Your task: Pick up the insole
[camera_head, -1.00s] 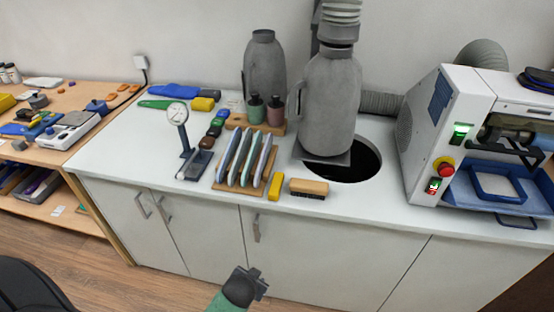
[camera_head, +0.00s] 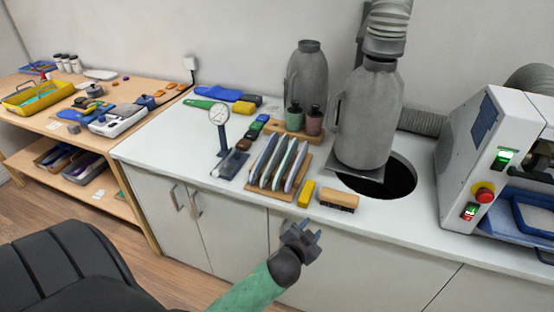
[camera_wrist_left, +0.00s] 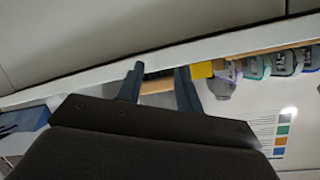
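Several thin insoles (camera_head: 282,162) stand on edge side by side in a wooden rack (camera_head: 268,190) near the front of the white counter. Their ends also show in the left wrist view (camera_wrist_left: 286,63), at the upper right. My left gripper (camera_head: 303,233) is in front of the counter's front edge, apart from the rack and below it to the right. In the left wrist view its two fingers (camera_wrist_left: 157,82) are spread with nothing held between them. My right gripper is not in view.
A yellow block (camera_head: 306,194) and a wooden brush (camera_head: 339,201) lie right of the rack. A dial gauge (camera_head: 219,115) stands left of it. A grey bottle-shaped vessel (camera_head: 368,115) stands behind, beside a dark round hole (camera_head: 398,180). A white machine (camera_head: 480,150) is at right.

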